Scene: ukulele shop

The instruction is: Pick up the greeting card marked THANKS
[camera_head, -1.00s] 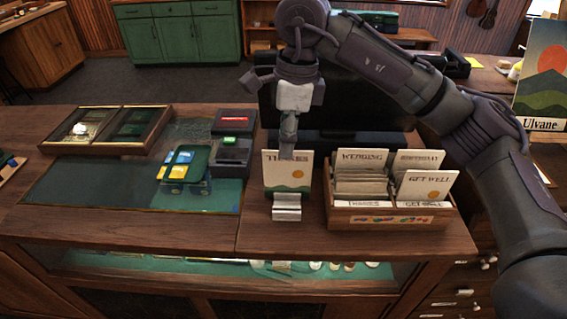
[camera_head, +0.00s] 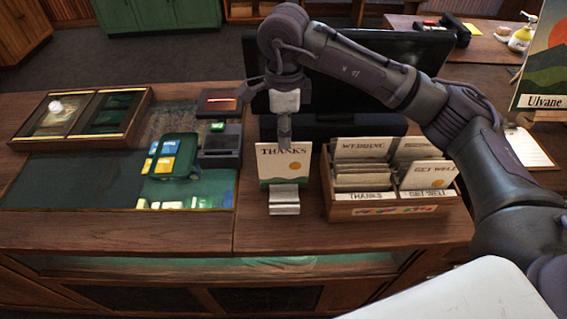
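The greeting card marked THANKS (camera_head: 285,165) stands upright in a small silver holder (camera_head: 284,201) on the wooden counter. It is cream, with an orange disc and a green lower band. My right gripper (camera_head: 285,143) points down at the card's top edge, its fingertips overlapping the edge and covering part of the lettering. I see the fingers nearly edge-on, so I cannot tell whether they are open or shut, or touch the card. My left gripper is not in view.
A wooden card box (camera_head: 393,209) with WEDDING, GET WELL and THANKS sections stands close right of the holder. A card terminal (camera_head: 220,146) is to the left, and a dark monitor (camera_head: 345,85) stands behind. Bare counter lies in front of the holder.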

